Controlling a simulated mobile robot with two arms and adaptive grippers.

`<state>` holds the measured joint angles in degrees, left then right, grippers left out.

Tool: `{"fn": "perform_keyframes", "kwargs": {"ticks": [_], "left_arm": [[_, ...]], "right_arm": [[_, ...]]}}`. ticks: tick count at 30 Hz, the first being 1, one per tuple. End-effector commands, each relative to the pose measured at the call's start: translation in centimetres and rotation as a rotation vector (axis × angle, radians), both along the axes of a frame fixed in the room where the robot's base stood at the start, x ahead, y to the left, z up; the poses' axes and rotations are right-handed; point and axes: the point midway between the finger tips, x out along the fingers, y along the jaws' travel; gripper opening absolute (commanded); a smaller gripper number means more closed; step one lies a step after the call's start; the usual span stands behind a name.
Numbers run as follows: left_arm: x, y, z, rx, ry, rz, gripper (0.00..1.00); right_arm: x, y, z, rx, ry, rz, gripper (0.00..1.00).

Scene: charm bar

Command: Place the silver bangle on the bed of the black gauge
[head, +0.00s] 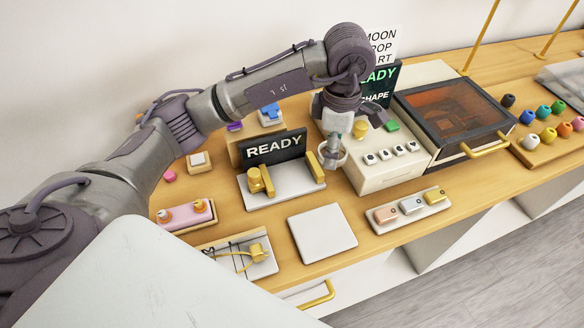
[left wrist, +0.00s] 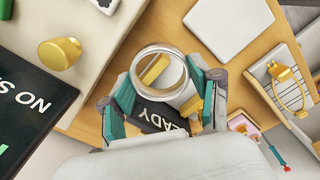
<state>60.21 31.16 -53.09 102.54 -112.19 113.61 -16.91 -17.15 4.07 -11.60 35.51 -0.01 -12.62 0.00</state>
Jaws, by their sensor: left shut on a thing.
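The silver bangle (head: 344,159) hangs upright-looking in my left gripper (head: 334,146), just right of the gauge. In the left wrist view, the bangle (left wrist: 135,84) is a thin ring between the teal fingertips of my left gripper (left wrist: 165,88), which is shut on it. The gauge with a black READY panel (head: 275,146) has a pale flat bed (head: 292,183) between a gold knobbed piece on the left and a gold jaw on the right. In the left wrist view the bangle and fingers partly hide the gauge. The bangle is apart from the bed. My right gripper is not in view.
A pale machine with several buttons (head: 384,174) stands right of the gripper, beside a dark-lidded box (head: 456,112). A plain grey plate (head: 322,233) lies in front, next to a tray of small bars (head: 408,210). A gold-fitted stand (head: 235,255) is at the front left.

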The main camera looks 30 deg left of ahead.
Motion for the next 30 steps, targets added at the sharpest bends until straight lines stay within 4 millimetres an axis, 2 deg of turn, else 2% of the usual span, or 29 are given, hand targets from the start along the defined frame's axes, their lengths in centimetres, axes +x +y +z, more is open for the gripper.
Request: {"fn": "perform_keyframes", "kwargs": {"ticks": [1, 6, 12, 17, 24, 30], "left_arm": [[-0.5, 1.4, -0.4, 0.003, 0.006, 0.006, 0.28], [-1.7, 5.1, -2.7, 0.003, 0.005, 0.004, 0.28], [-2.6, 7.6, -4.5, 0.002, 0.001, -0.001, 0.28], [-2.8, 8.0, -5.6, 0.000, 0.002, -0.002, 0.28], [-2.7, 8.0, -8.7, 0.000, 0.001, -0.003, 0.28], [-2.7, 8.0, -9.0, 0.001, -0.002, -0.004, 0.28]], "right_arm": [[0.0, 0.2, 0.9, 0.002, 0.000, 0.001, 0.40], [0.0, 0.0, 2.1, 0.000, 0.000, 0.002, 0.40], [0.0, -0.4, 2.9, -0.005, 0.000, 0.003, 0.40], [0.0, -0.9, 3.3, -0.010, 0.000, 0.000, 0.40], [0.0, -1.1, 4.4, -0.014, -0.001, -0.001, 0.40], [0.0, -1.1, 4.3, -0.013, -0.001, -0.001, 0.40]]}}
